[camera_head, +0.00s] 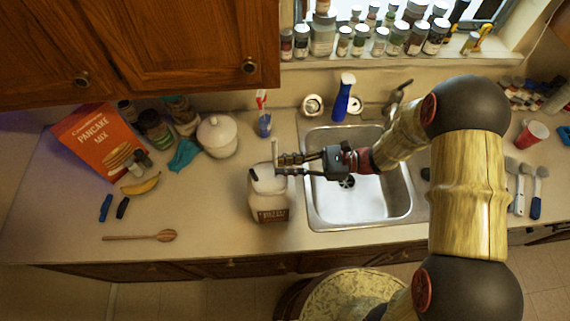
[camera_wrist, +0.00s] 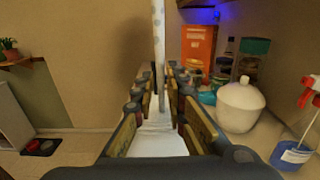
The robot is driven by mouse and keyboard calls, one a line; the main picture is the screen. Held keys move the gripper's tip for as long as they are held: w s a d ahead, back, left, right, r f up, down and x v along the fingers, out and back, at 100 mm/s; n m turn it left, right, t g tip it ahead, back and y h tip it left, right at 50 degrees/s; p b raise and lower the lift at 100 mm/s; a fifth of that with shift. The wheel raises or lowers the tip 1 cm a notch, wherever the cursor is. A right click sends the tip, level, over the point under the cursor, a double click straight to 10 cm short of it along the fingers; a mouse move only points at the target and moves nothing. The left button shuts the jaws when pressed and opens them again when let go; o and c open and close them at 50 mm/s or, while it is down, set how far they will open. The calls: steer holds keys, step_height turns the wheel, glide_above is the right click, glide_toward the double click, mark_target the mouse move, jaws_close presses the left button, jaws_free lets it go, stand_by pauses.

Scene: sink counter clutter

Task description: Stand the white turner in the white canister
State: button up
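The white canister (camera_head: 270,206), a squarish container with a dark label, stands on the counter left of the sink. The white turner's thin handle (camera_head: 275,152) rises upright above the canister's top; its lower end is hidden, seemingly inside. In the wrist view the pale speckled handle (camera_wrist: 158,45) stands between my fingertips, with white canister surface (camera_wrist: 157,143) below. My gripper (camera_head: 283,165) is level, over the canister's top, reaching from the right. Its fingers are apart on both sides of the handle, with a visible gap; it looks open around the handle.
The sink (camera_head: 358,199) is to the right. A wooden spoon (camera_head: 140,237) lies front left.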

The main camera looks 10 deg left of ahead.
steer(key=o, duration=0.4)
steer(key=v, duration=1.2)
stand_by(0.8)
